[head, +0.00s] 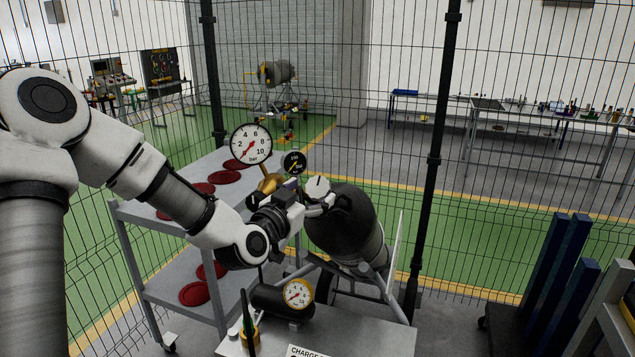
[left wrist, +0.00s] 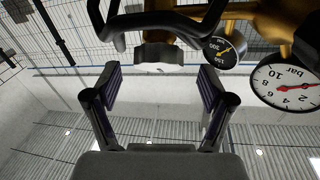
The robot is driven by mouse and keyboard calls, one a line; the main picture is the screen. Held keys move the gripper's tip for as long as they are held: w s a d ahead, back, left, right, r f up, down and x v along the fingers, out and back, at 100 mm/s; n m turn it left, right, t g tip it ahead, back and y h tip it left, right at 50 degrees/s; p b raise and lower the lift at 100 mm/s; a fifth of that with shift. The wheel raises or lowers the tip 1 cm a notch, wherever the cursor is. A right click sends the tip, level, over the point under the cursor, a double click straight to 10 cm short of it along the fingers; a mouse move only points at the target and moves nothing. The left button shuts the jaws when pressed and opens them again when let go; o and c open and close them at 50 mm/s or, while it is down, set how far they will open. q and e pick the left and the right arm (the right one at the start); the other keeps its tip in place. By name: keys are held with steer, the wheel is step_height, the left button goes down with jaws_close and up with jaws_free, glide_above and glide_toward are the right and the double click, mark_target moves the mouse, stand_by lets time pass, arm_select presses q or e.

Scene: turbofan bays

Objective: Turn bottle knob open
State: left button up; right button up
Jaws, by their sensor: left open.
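The bottle (head: 343,222) is a dark cylinder leaning on a wheeled frame, in the middle of the head view. A pale round knob (head: 318,187) with a dark mark sits at its top end. My left gripper (head: 298,203) is close to the knob, left of it. In the left wrist view the gripper (left wrist: 155,92) has its two fingers wide apart with nothing between them. Contact is not visible. My right gripper is not in view.
A large pressure gauge (head: 251,144) and a small black gauge (head: 293,162) stand by the bottle's brass fitting. A grey shelf cart (head: 150,235) with red discs is at left. A yellow-rimmed gauge (head: 298,293) is below. Wire fencing stands behind.

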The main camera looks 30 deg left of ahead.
mark_target(316, 189)
arm_select(q)
steer(key=w, duration=0.3)
steer(key=shift+w+d+f+p, duration=0.1)
steer(key=shift+w+d+p, duration=0.05)
steer(key=shift+w+p, duration=0.2)
steer(key=shift+s+a, duration=0.25)
steer(key=shift+s, duration=0.2)
steer(key=c, duration=0.4)
steer(key=shift+w+d, duration=0.1)
steer(key=c, duration=0.8)
steer(key=shift+o, duration=0.2)
